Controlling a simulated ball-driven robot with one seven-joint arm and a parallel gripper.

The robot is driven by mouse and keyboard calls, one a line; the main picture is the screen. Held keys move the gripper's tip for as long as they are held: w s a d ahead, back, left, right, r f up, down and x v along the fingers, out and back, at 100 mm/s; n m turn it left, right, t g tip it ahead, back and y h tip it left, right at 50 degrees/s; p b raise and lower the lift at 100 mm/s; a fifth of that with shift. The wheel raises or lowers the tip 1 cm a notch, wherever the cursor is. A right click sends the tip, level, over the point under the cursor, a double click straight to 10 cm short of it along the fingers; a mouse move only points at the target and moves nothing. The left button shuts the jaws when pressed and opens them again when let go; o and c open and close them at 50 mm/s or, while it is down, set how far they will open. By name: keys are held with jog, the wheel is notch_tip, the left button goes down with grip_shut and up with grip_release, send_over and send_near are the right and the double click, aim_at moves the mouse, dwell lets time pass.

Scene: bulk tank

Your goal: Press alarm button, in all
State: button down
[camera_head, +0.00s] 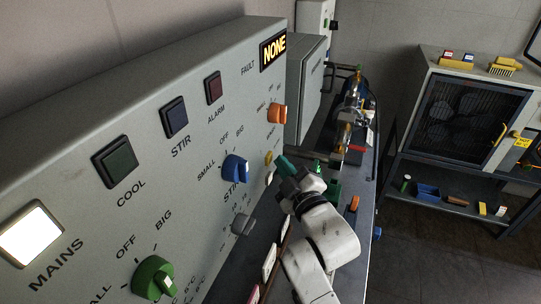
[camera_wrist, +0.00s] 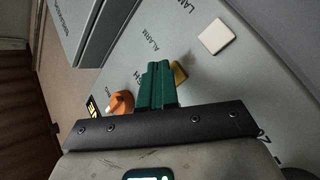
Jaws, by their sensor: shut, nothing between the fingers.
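The control panel (camera_head: 190,150) fills the left of the head view. On it, the dark red square (camera_head: 213,88) labelled ALARM is unlit. A small yellow piece (camera_head: 268,158) sits lower on the panel, close to my gripper (camera_head: 283,164). In the wrist view, my gripper (camera_wrist: 158,66) has its green fingers together and empty. They partly cover a yellow piece (camera_wrist: 180,73), below a printed word ALARM (camera_wrist: 161,41). I cannot tell whether the fingers touch it.
An orange knob (camera_head: 278,113), a blue knob (camera_head: 236,170) and a green knob (camera_head: 154,278) stick out of the panel. The fault display (camera_head: 273,47) reads NONE. The MAINS lamp (camera_head: 31,233) is lit. A white square (camera_wrist: 215,36) is near the fingers.

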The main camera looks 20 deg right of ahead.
jog(key=shift+s+d, duration=0.25)
jog(key=shift+d, duration=0.05)
jog(key=s+d, duration=0.1)
jog(key=d, duration=0.1)
jog(key=s+d+p, duration=0.1)
jog(key=s+d, duration=0.1)
dwell(0.6)
dwell(0.6)
